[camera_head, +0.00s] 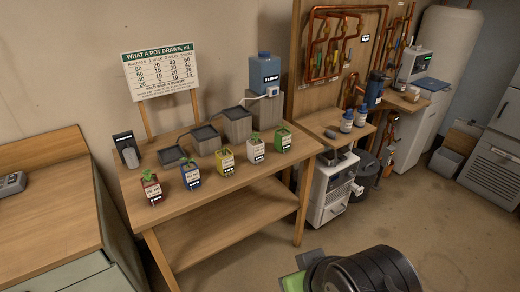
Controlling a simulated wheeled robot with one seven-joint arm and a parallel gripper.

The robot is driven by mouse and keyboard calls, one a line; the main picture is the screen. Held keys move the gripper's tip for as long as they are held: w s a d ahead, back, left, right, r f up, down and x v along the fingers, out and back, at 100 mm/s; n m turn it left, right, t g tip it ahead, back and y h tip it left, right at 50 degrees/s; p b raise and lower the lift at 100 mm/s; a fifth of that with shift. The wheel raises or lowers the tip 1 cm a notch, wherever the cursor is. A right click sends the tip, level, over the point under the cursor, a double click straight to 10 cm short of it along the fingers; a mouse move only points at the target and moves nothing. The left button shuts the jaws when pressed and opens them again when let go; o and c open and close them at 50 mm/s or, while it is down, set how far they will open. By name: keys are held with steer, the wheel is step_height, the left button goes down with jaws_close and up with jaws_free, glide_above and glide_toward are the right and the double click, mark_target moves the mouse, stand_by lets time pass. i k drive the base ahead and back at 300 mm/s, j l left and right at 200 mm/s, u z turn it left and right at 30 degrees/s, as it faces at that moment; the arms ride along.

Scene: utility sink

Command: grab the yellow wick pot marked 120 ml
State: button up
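A small yellow pot (226,164) with a white label and a green sprout stands upright on the wooden bench (210,212). It is in the middle of a slanted row of pots along the front of the bench. The print on its label is too small to read, so I cannot confirm 120 ml. A blue pot (191,179) stands to its left and a white pot (256,152) to its right. My gripper's fingers do not show in this view, and nothing is seen touching the yellow pot.
A red pot (152,191) and a green pot (283,140) end the row. Grey stepped trays (237,124) and a blue tank (265,72) stand behind. A sign (161,72) rises at the back. A black rounded body (365,272) fills the bottom right. The bench front is clear.

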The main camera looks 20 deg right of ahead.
mark_target(224, 158)
steer(key=i+j+u, duration=0.15)
steer(key=i, duration=0.3)
steer(key=i+j+u, duration=0.15)
steer(key=i+j, duration=0.15)
steer(key=i, duration=0.2)
steer(key=i+j+u, duration=0.15)
steer(key=i, duration=0.3)
